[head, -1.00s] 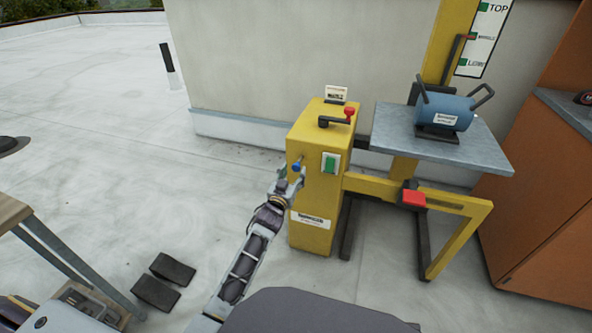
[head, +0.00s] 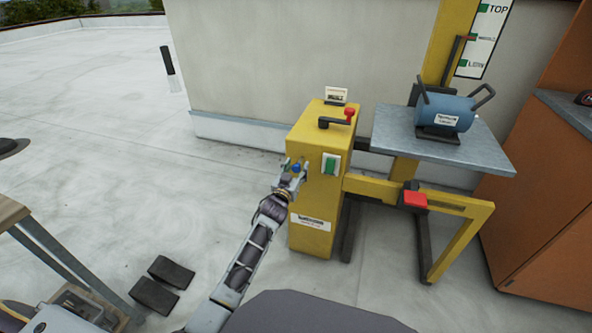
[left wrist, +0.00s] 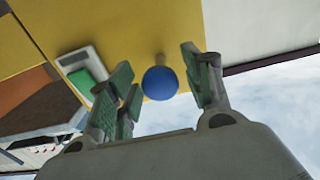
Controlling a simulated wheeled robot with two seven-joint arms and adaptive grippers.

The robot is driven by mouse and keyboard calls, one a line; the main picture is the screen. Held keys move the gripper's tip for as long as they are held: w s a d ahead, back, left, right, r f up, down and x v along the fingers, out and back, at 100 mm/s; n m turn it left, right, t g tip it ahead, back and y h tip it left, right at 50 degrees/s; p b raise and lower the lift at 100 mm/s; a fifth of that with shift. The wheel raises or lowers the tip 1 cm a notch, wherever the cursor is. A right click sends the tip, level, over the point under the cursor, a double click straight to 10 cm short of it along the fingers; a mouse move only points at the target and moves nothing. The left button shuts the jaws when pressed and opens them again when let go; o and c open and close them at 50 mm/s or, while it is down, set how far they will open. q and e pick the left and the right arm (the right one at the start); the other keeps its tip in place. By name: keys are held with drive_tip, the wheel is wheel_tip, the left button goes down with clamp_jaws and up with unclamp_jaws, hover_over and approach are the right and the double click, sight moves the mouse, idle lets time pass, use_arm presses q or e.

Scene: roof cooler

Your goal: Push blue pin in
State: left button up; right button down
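The blue pin (head: 296,168) has a round blue knob and sticks out of the front face of the yellow lift column (head: 312,222). In the left wrist view the blue pin (left wrist: 160,83) shows a short pale shaft between the knob and the yellow face. My left gripper (head: 292,166) is open, with its fingers spread to either side of the knob. In the left wrist view the left gripper (left wrist: 165,85) shows a gap between the knob and the finger pads. My right gripper is not in view.
A green switch (head: 330,164) sits right of the pin. A red-knobbed crank (head: 338,118) is on top of the column. A blue tank (head: 444,112) stands on the grey platform (head: 480,150), with a red pedal (head: 415,199) below. Open roof floor lies left.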

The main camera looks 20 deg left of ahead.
use_arm(q)
clamp_jaws()
